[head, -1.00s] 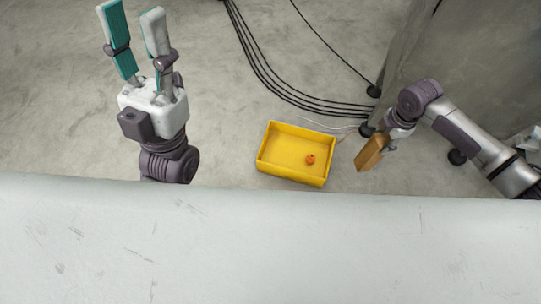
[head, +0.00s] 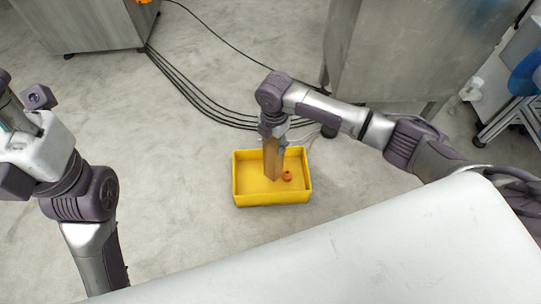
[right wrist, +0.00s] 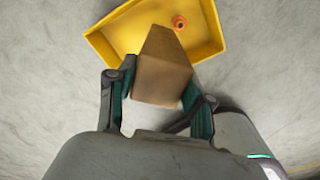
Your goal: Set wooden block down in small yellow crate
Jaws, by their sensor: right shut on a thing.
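The wooden block (head: 270,158) is a tan, upright piece held by my right gripper (head: 272,138). In the head view it overlaps the inside of the small yellow crate (head: 272,199), left of a small orange object. In the right wrist view the block (right wrist: 162,82) sits between the two teal-padded fingers of the right gripper (right wrist: 160,98), and the yellow crate (right wrist: 112,48) lies beyond it. I cannot tell whether the block touches the crate floor. My left gripper (head: 22,128) is at the left edge, partly cut off; its fingers are not clearly seen.
A small orange object (head: 287,176) lies in the crate's right part. Black cables (head: 190,95) run across the concrete floor behind the crate. Grey metal cabinets (head: 400,50) stand at the back. A white surface (head: 350,245) fills the front. Floor left of the crate is clear.

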